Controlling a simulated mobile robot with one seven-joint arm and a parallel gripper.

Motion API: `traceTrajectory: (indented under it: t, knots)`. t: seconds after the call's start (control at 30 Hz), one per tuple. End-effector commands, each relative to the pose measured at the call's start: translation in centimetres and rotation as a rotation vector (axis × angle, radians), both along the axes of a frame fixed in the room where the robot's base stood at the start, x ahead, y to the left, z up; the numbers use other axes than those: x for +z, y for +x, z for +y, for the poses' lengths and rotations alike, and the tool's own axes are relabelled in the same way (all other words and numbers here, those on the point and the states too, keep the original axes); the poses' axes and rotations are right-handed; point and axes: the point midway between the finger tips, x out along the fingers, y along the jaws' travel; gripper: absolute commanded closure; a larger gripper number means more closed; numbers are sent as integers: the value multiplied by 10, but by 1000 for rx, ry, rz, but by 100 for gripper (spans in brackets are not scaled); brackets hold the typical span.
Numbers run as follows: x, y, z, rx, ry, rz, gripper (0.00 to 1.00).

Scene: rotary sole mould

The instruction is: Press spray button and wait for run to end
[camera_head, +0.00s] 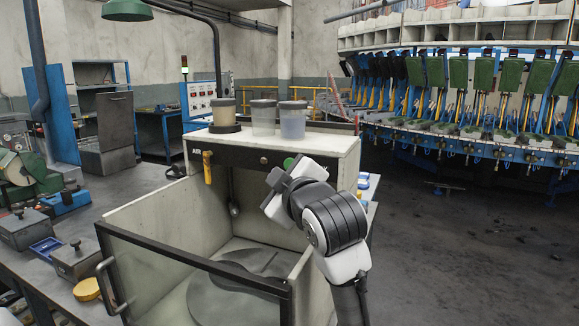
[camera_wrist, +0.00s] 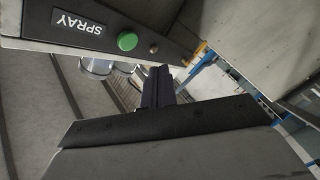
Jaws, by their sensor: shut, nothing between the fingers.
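The green spray button (camera_wrist: 127,41) sits on a dark panel beside a white-lettered SPRAY label (camera_wrist: 77,21) in the wrist view. In the head view the button (camera_head: 290,162) shows just above my gripper, which hides part of that panel. My gripper (camera_head: 277,178) is at the front of the spray booth (camera_head: 150,215), close to the panel. In the wrist view its dark fingers (camera_wrist: 159,72) are together and empty, below and right of the button, with a visible gap in the picture. Contact with the panel cannot be told.
Several jars stand on the booth's top, including a clear one (camera_head: 263,120). A yellow-handled AIR valve (camera_head: 207,167) hangs on the panel's left. A grey disc (camera_head: 235,298) lies inside the open-topped booth, behind a front frame with a handle (camera_head: 108,285). The floor at right is clear.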

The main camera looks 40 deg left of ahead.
Motion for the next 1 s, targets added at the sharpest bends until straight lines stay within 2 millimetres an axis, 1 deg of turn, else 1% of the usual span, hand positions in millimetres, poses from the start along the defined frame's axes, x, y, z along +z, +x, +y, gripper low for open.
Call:
traceTrajectory:
  t: [0.03,0.1,0.2,0.33,0.5,1.0]
  knots:
    - [0,7,2,-1,1,3,100]
    - [1,16,4,-1,0,1,100]
    - [1,25,6,-1,0,1,100]
    - [1,33,8,-1,0,0,100]
    - [0,37,9,-1,1,0,100]
    - [0,36,9,-1,1,0,100]
